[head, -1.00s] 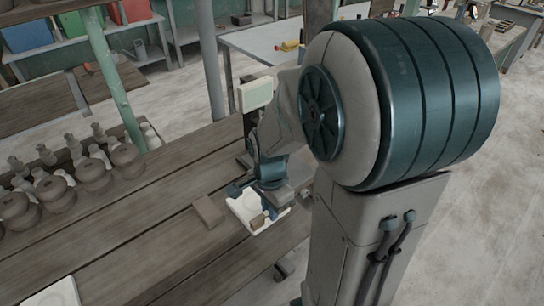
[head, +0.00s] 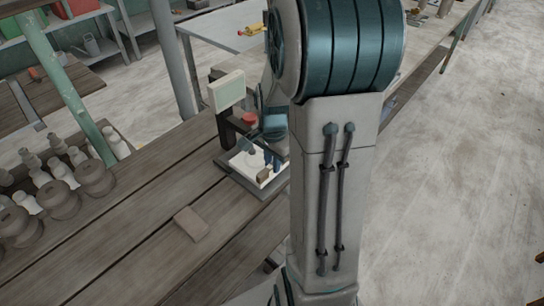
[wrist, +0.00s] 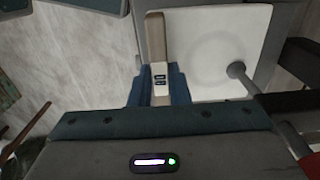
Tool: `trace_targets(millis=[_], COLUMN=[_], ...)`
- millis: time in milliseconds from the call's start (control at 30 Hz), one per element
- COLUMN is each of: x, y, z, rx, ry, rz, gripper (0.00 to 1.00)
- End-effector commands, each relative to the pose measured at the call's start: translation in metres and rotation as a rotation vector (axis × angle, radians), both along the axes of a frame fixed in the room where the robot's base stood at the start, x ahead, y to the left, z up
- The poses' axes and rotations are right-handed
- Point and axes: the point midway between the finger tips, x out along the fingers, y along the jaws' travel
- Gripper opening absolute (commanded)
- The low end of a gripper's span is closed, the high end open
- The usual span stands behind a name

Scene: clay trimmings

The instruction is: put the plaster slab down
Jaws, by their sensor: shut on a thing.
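The white plaster slab (head: 243,164) is at the bench edge, over a grey plate at the foot of a post with a pale panel. In the wrist view the slab (wrist: 210,50) shows a faint round mark. A tan bar (wrist: 157,40) runs along its left edge. My gripper (wrist: 158,88) is shut on this bar, its blue fingers on either side. In the head view my gripper (head: 271,160) is partly hidden by my arm. I cannot tell whether the slab touches the plate.
The grey plate (wrist: 284,45) extends past the slab. A grey rod (wrist: 240,76) with a round end reaches over the slab. The pale panel (head: 227,92) and a red part (head: 250,119) stand close. A flat tan block (head: 191,224) lies on the bench (head: 130,235). Clay pots (head: 95,178) stand left.

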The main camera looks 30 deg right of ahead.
Motion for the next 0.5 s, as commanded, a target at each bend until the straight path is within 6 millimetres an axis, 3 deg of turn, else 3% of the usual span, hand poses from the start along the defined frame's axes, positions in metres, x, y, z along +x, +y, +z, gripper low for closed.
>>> trace_targets(millis=[67, 200, 500], x=[0.006, 0.007, 0.005], y=[-0.008, -0.005, -0.011], z=[0.001, -0.017, -0.016], rx=[0.000, 0.001, 0.000], ry=[-0.001, 0.000, -0.001], rz=[0.004, 0.014, 0.000], gripper=[0.00, 0.00, 0.00])
